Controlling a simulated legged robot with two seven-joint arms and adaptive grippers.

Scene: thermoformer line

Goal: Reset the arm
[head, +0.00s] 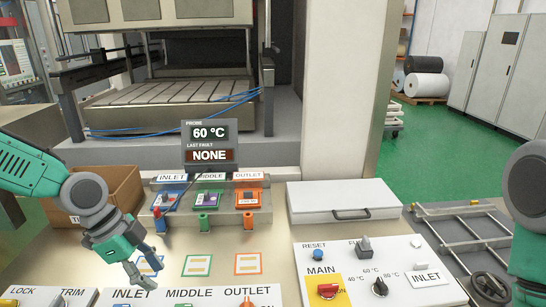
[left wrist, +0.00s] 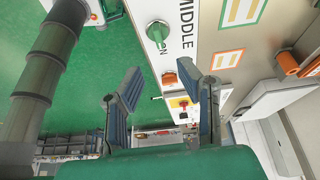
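My left arm comes in from the left of the head view, and its gripper (head: 147,264) hangs over the worktop beside the blue-outlined square. In the left wrist view the two fingers of this gripper (left wrist: 163,97) stand apart with nothing between them, so it is open and empty. A green and dark arm part of mine shows at the right edge of the head view; the right gripper itself is out of sight.
A control panel (head: 398,268) with knobs stands at the front right, and another labelled INLET, MIDDLE, OUTLET (head: 185,297) at the front. Behind are the probe display (head: 209,148), coloured modules (head: 248,196), a cardboard box (head: 121,189) and a white drawer box (head: 345,198).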

